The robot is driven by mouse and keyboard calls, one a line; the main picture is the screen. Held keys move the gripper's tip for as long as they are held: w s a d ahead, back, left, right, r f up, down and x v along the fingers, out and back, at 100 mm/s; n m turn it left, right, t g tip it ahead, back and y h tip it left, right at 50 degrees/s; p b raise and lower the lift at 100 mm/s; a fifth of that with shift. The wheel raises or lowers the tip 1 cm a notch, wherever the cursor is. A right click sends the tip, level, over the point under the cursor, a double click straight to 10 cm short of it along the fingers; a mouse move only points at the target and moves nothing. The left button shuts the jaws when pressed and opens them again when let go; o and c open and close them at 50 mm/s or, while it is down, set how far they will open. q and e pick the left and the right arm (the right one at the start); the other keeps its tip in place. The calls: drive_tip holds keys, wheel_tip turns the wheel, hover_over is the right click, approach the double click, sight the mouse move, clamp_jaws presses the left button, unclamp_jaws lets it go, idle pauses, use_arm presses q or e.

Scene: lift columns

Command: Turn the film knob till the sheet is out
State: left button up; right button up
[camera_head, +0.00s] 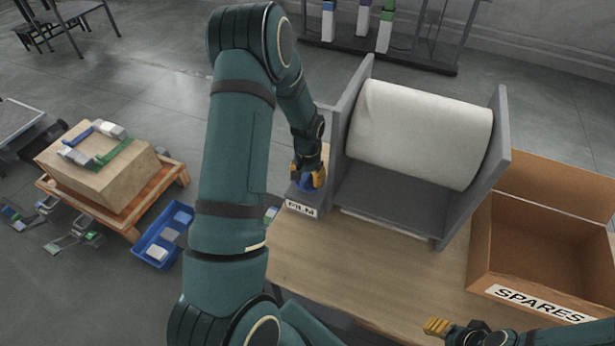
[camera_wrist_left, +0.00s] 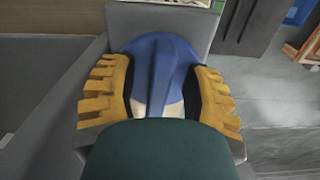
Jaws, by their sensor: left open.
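The blue film knob (camera_head: 307,181) sits on the grey block with the FILM label (camera_head: 301,208), left of the roll stand. In the left wrist view the knob (camera_wrist_left: 165,70) shows large, with a ridge and a pale patch. My left gripper (camera_head: 308,172) is over the knob, its yellow fingers open on either side of it; they also show in the left wrist view (camera_wrist_left: 163,98). A white film roll (camera_head: 422,133) hangs between the stand's grey side plates (camera_head: 480,180). A pale sheet edge (camera_head: 385,229) shows at the stand's front bottom. My right gripper (camera_head: 437,327) is low at the right, its fingers partly seen.
The wooden table (camera_head: 350,275) is clear in front of the stand. An open cardboard box marked SPARES (camera_head: 545,305) stands at the right. A blue bin (camera_head: 160,238) and a loaded pallet (camera_head: 110,215) are on the floor at the left.

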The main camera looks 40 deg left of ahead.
use_arm(q)
clamp_jaws()
